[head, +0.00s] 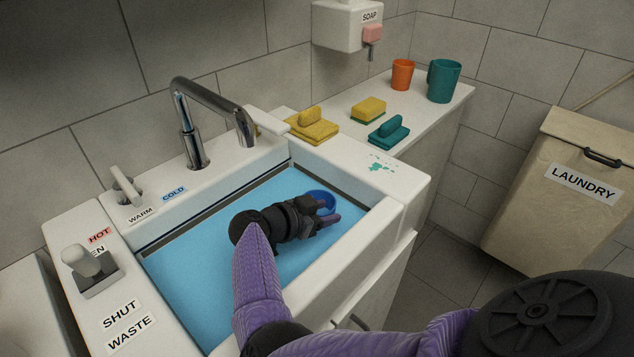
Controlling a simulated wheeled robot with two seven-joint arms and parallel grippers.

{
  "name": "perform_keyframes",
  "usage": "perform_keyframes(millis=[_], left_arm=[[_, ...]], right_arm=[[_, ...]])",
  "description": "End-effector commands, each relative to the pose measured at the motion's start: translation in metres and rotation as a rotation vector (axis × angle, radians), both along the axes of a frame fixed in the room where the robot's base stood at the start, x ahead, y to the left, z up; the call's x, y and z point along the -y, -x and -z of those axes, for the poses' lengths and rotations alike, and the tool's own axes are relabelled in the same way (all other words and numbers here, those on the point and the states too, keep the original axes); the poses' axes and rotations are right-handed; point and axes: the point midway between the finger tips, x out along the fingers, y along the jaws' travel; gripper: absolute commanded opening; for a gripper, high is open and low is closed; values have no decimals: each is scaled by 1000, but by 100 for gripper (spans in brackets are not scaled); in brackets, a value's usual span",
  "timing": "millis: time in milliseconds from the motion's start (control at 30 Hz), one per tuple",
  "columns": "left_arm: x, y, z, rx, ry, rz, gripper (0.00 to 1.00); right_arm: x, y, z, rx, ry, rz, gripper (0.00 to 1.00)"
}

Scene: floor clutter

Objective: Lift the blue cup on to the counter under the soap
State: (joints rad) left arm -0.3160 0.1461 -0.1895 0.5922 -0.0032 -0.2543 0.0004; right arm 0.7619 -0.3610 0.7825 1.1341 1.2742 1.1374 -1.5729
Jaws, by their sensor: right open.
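The blue cup (318,196) is in the sink (365,228) near its right end, over or in the light-blue surface there. My right gripper (331,210) is open and reaches into the sink right at the cup. Its fingers overlap the cup in the head view and hide part of it. I cannot tell whether they touch it. The wall dispenser marked SOAP (338,28) has a pink lever and hangs above the white counter (432,108). My left gripper is not in view.
The faucet (194,140) arches over the sink's back. A laundry bin (560,215) stands at right.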

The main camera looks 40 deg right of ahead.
Motion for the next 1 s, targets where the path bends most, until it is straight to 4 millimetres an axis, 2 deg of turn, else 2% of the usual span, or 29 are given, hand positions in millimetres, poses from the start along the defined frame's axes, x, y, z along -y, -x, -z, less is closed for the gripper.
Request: perform_keyframes(millis=[33, 67, 200, 300, 1000], left_arm=[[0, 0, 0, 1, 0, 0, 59], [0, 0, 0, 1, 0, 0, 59], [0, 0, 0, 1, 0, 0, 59], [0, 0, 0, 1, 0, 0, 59], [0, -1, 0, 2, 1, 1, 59]], right_arm=[[0, 0, -1, 0, 0, 0, 50], [0, 0, -1, 0, 0, 0, 46], [0, 0, -1, 0, 0, 0, 16], [0, 0, 0, 0, 0, 0, 0], [-1, 0, 1, -1, -3, -2, 0]])
